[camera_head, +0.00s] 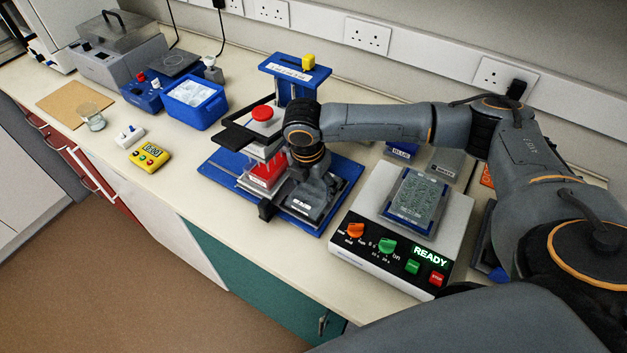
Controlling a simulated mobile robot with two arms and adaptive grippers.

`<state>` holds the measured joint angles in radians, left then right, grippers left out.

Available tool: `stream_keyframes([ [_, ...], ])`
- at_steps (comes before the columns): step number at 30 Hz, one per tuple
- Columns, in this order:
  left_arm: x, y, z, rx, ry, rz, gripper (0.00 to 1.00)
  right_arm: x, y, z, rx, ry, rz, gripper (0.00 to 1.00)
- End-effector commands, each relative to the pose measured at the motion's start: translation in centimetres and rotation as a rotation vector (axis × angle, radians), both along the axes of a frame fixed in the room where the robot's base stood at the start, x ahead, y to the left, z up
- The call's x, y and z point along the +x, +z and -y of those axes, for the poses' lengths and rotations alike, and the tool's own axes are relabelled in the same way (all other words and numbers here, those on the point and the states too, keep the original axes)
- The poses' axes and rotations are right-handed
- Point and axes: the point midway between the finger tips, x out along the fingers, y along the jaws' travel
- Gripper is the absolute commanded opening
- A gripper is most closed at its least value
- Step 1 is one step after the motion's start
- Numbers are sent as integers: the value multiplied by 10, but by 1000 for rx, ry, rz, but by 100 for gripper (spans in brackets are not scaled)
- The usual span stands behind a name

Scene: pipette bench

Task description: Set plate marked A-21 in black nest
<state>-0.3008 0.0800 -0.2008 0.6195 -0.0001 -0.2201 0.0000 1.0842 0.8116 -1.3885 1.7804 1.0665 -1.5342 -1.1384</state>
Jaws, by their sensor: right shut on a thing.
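My right gripper (300,198) reaches down over the blue-based press station (228,172) in the middle of the bench. It is shut on what looks like a plate (304,208) with a small white label, at the right part of the station. The label is too small to read, and my wrist hides part of the plate. Another plate (414,198), grey with many wells, sits on the white shaker (370,213). I cannot read A-21 anywhere, and I cannot make out which nest is the black one. My left gripper is not in view.
Behind the shaker lie a nest labelled BLUE (402,151) and a grey nest (447,163); my right arm partly covers that area. The shaker panel reads READY.

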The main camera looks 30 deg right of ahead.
Motion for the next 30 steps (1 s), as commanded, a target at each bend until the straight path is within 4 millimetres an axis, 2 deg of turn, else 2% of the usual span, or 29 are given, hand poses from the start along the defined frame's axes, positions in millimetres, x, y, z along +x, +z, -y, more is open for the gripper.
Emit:
stream_keyframes([
  [11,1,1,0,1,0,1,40,0,-4,-1,1,-1,0,42],
  [12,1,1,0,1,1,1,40,0,-5,-1,1,-1,0,75],
  [13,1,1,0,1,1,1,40,0,-5,0,1,-1,0,81],
  [25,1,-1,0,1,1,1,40,0,-2,0,1,-1,2,82],
  [30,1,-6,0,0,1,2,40,-1,19,-3,1,0,4,82],
])
